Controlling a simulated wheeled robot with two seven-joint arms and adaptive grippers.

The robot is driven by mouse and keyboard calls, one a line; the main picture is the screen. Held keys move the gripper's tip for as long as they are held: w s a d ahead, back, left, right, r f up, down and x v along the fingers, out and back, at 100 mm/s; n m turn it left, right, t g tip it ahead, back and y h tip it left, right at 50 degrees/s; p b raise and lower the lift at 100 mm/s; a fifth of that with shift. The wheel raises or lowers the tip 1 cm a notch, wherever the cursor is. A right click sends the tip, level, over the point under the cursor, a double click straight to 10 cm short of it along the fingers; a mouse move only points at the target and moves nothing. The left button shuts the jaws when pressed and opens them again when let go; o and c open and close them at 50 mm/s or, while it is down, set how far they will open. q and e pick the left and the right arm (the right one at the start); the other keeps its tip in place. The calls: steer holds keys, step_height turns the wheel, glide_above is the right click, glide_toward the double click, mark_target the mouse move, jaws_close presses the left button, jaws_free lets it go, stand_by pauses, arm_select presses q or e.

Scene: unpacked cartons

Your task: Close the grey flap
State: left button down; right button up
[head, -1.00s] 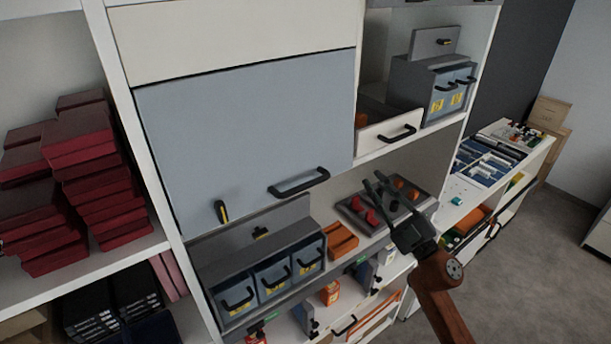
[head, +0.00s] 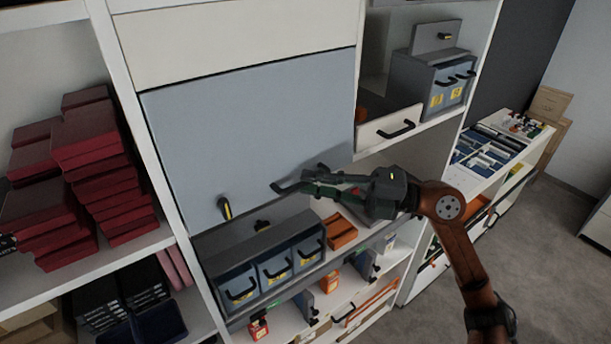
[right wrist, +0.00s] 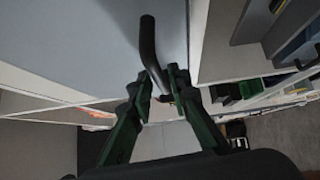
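The grey flap (head: 250,130) is a large blue-grey panel on the front of the white shelf unit, below a white panel. Its black bar handle (head: 278,188) is near the lower edge, mostly covered by my right gripper (head: 311,179). In the right wrist view the handle (right wrist: 147,40) runs down between the two fingertips of my right gripper (right wrist: 164,77). The fingertips are close together, on either side of the bar's bent end, and look shut on it. My left gripper is not in view.
A grey box with several small drawers (head: 262,262) stands below the flap. An open white drawer (head: 390,130) and a grey drawer box (head: 435,82) are right of it. Stacks of dark red boxes (head: 90,160) fill the left shelf. Floor (head: 560,250) is free at right.

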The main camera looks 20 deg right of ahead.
steer(key=shift+x, duration=0.95)
jaws_close()
